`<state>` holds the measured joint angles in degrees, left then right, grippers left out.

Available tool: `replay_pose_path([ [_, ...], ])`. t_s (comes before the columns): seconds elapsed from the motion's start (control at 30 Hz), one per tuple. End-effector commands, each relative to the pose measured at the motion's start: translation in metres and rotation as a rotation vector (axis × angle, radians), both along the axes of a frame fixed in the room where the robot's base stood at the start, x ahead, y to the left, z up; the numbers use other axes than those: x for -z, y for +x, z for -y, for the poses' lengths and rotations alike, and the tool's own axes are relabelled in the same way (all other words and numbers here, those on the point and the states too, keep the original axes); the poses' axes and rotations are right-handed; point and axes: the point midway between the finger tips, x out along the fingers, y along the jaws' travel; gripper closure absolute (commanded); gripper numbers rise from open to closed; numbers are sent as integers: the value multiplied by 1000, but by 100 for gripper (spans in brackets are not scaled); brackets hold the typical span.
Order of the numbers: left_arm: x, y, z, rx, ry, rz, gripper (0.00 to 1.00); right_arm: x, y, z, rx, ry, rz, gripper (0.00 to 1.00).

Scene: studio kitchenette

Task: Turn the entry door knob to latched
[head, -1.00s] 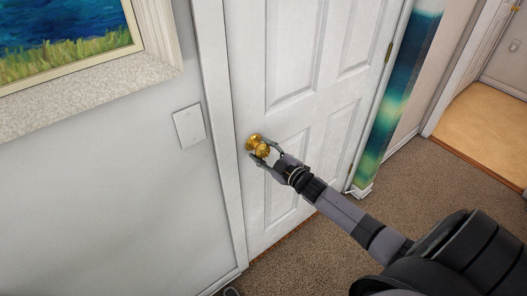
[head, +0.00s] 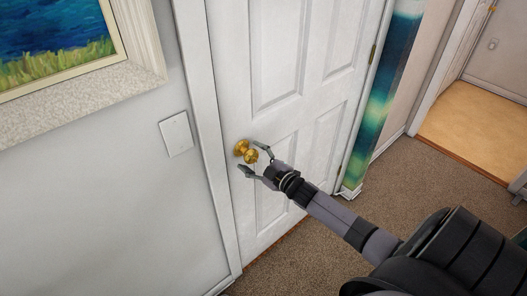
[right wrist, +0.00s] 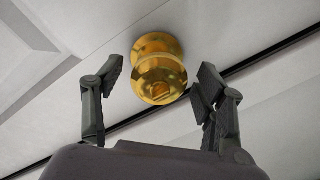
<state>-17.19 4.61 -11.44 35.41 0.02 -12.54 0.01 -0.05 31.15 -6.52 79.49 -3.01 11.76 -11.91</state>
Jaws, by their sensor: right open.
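The white entry door (head: 290,120) stands in its frame and looks closed. Its round brass knob (head: 246,152) is near the door's left edge in the head view. My right gripper (head: 249,159) is open just in front of the knob. In the right wrist view the knob (right wrist: 158,72) sits beyond and between the two spread fingers (right wrist: 158,85), with a visible gap on each side. The latch itself is hidden. My left gripper is not in view.
A white switch plate (head: 176,134) and a framed painting (head: 60,50) are on the wall left of the door. A blue-green panel (head: 385,95) stands right of the door. Brown carpet (head: 400,185) lies clear below, with a tan floor (head: 480,120) beyond an opening.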

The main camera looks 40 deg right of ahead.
Motion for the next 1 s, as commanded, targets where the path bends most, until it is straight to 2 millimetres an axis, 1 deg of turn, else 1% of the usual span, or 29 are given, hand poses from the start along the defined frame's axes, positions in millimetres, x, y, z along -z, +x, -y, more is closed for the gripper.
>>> replay_pose_path([
  [0.17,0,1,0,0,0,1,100,0,-29,3,-1,0,-4,35],
  [0.4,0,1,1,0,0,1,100,-2,-76,9,0,-1,-4,35],
  [0.53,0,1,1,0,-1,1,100,-3,-96,11,0,0,-3,35],
  [0.6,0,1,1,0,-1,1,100,-4,-103,12,0,0,-3,35],
  [0.73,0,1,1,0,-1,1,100,-5,-111,13,1,0,-2,35],
  [1.0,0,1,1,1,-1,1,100,-5,-113,14,0,-1,0,35],
])
